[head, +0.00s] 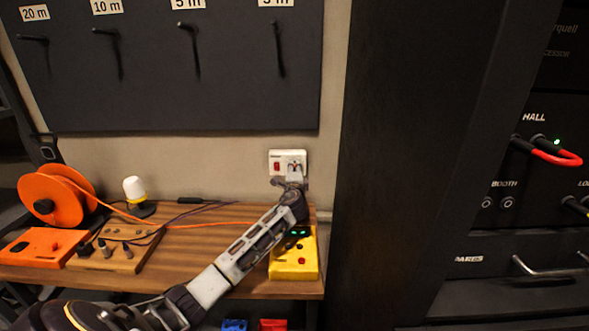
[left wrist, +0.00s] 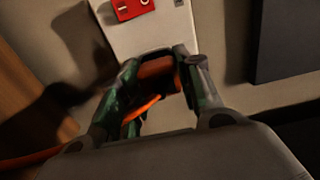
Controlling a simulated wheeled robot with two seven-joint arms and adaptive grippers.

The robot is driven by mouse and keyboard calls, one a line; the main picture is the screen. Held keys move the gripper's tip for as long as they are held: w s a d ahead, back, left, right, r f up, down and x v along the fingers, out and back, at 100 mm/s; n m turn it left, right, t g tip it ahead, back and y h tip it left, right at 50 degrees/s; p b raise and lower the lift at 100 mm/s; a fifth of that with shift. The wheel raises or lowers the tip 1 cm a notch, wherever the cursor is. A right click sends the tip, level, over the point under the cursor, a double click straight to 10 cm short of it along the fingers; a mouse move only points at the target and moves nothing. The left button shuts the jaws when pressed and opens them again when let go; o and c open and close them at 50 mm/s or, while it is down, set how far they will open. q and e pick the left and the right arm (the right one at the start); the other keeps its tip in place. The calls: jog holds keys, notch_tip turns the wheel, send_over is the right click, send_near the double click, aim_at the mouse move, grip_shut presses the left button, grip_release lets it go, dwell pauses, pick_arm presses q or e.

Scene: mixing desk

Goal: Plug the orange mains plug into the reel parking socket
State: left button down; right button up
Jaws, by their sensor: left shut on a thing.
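My left gripper (head: 291,184) is at the white wall socket (head: 277,157) above the right end of the desk. In the left wrist view its fingers (left wrist: 160,75) are shut on the orange mains plug (left wrist: 157,70), just below the socket plate (left wrist: 160,38). I cannot tell whether the plug is seated in the wall socket. In the head view the gripper hides the plug. Its orange cable (head: 195,224) runs left across the desk to the orange reel (head: 68,188).
A yellow box (head: 306,262) lies under my left forearm. A dark rack (head: 430,140) stands right. The desk's middle front is partly clear.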

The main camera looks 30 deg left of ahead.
pick_arm(q)
jog(key=p+v, duration=0.1)
jog(key=v, duration=0.2)
pick_arm(e)
jog(key=shift+r, duration=0.55)
dwell(0.4)
pick_arm(q)
jog(key=shift+s, duration=0.1)
pick_arm(e)
jog(key=shift+s, duration=0.15)
pick_arm(q)
jog(key=shift+s+d, duration=0.45)
jog(key=shift+s, duration=0.15)
pick_arm(e)
jog(key=shift+s+d+r, duration=0.2)
jog(key=shift+s+d, duration=0.35)
jog(key=shift+s, duration=0.35)
pick_arm(q)
jog(key=shift+s, duration=0.1)
pick_arm(e)
jog(key=shift+w, duration=0.1)
